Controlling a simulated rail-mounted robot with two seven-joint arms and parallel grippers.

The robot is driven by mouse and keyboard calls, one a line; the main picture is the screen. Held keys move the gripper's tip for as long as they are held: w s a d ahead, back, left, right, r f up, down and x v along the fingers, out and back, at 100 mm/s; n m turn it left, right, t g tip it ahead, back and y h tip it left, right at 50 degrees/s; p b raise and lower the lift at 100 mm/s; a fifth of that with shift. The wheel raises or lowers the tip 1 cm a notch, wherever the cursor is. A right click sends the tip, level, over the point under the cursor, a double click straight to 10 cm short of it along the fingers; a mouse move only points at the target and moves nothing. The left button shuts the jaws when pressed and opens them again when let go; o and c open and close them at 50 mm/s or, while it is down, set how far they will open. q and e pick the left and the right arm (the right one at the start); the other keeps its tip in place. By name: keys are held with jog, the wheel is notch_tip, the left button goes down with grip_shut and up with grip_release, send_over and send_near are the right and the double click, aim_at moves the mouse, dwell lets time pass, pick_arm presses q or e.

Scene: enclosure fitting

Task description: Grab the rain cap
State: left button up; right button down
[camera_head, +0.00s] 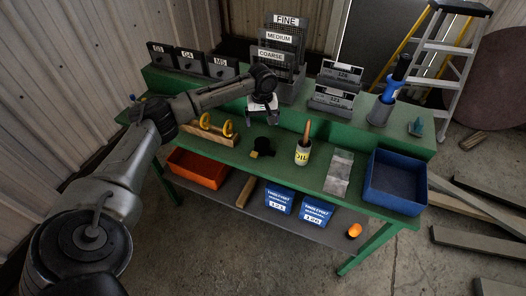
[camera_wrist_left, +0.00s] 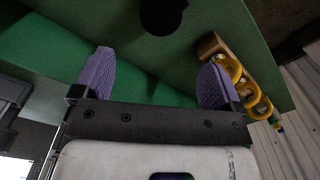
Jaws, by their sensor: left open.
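A black round part (camera_head: 264,145) with a small yellow patch beside it lies on the green bench's lower worktop; it looks like the rain cap, though I cannot be sure. A dark round shape at the top of the left wrist view, likely the same part (camera_wrist_left: 162,15), is cut off by the picture edge. My left gripper (camera_head: 263,110) is above the bench, farther back than the black part and apart from it. In the left wrist view its purple fingers (camera_wrist_left: 155,80) stand wide apart with nothing between them. My right gripper is not in view.
A wooden holder with yellow rings (camera_head: 206,124) stands left of the black part; a brush in a labelled pot (camera_head: 303,152) stands right. A blue bin (camera_head: 397,180) is at the right end. Labelled screens (camera_head: 280,50) stand on the raised back shelf.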

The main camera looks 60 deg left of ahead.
aim_at(262, 142)
pick_arm(q)
notch_tip(262, 142, down, 7)
jog(key=shift+f, duration=0.15)
jog(key=shift+s+d+f+b, duration=0.1)
jog(key=shift+f+b, duration=0.15)
jog(key=shift+f, duration=1.2)
jog(key=shift+s+f+b, duration=0.1)
jog(key=shift+f+b, duration=0.1)
jog(key=shift+f, duration=1.2)
jog(key=c, duration=1.1)
jog(key=shift+c, duration=0.2)
